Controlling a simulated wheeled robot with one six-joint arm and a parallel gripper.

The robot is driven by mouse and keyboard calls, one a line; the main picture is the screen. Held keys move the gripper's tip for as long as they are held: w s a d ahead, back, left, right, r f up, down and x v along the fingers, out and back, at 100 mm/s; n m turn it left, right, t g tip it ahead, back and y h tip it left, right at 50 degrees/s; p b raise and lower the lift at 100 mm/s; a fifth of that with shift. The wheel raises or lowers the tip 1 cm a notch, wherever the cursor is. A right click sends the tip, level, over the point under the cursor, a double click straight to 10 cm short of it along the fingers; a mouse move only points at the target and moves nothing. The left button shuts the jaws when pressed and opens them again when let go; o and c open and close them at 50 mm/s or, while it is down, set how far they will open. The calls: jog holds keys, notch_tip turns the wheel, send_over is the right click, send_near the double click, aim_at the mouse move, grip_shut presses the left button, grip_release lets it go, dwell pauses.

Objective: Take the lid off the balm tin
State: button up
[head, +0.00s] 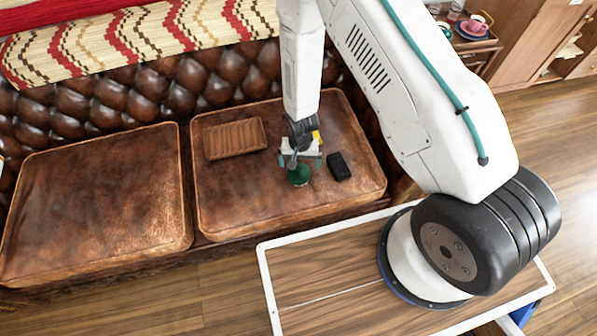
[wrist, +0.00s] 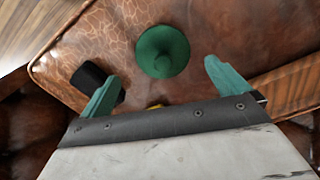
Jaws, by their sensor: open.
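The balm tin (head: 299,176) is a small round green thing on the right leather seat cushion. In the wrist view its round green lid (wrist: 162,51) with a raised middle faces me and hides most of the tin below. The lid appears to be on the tin. My gripper (head: 300,162) points down just above the tin, open. Its two teal fingers (wrist: 162,72) are spread wider than the lid, with the lid seen a little beyond their tips. Nothing is between the fingers. Whether a finger touches the tin cannot be told.
A small black block (head: 339,166) lies close right of the tin; it also shows by one finger in the wrist view (wrist: 89,75). A brown ribbed wooden piece (head: 236,138) lies behind left. The tufted backrest (head: 150,92) rises behind. The left cushion (head: 95,200) is bare.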

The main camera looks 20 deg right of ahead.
aim_at(298, 168)
jog(key=f, duration=0.4)
jog(key=shift+a+f, duration=0.25)
jog(key=shift+f, duration=0.05)
jog(key=c, duration=1)
jog(key=shift+r, duration=0.1)
